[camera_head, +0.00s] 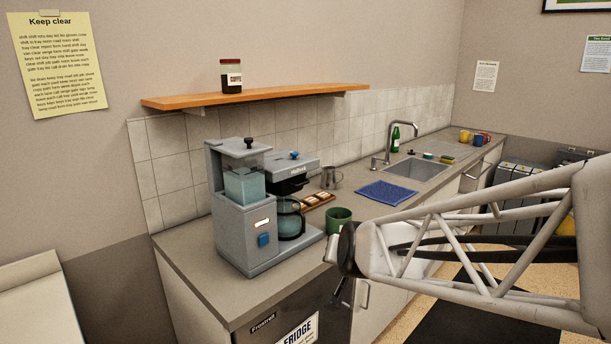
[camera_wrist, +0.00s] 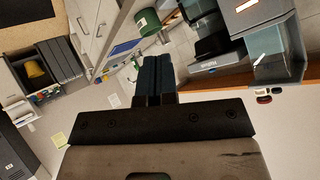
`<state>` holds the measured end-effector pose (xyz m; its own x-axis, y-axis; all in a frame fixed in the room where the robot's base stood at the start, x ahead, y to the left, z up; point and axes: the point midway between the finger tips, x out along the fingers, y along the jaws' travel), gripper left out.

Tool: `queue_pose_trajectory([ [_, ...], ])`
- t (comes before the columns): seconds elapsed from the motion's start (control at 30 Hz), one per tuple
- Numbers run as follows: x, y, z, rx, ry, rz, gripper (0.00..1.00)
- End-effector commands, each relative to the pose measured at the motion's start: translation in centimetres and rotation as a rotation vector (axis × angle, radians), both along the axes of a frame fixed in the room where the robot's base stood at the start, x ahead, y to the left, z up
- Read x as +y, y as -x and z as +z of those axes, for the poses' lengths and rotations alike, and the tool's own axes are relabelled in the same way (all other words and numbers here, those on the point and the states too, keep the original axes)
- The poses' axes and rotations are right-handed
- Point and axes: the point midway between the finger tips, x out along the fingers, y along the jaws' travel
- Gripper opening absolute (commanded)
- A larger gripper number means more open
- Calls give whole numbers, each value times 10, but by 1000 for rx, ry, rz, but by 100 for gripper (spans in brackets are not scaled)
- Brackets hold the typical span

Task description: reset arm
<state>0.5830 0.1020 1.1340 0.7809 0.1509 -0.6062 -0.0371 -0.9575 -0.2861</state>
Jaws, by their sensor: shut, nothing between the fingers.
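My gripper (camera_wrist: 153,68) is shut and empty in the wrist view, its two dark fingers side by side. In the head view my white arm reaches in from the right, and its dark end is in front of the counter (camera_head: 205,285), near the fridge front. The fingers are small and partly hidden there. The grey coffee machine (camera_head: 240,215) with a glass jug (camera_head: 290,217) stands on the counter, left of my arm. A green mug (camera_head: 339,216) stands just behind the arm's end; it also shows in the wrist view (camera_wrist: 148,23).
A jar (camera_head: 231,78) stands on the wooden shelf (camera_head: 250,97). A metal pitcher (camera_head: 331,177), a brown tray (camera_head: 318,200), a blue mat (camera_head: 386,192) and the sink (camera_head: 415,170) are further along the counter.

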Motion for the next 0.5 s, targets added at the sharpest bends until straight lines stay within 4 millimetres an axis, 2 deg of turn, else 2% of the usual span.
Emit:
queue_pose_trajectory([
  [0.2,-36,74,9,187,89,42,0],
  [0.5,-80,187,9,458,201,89,0],
])
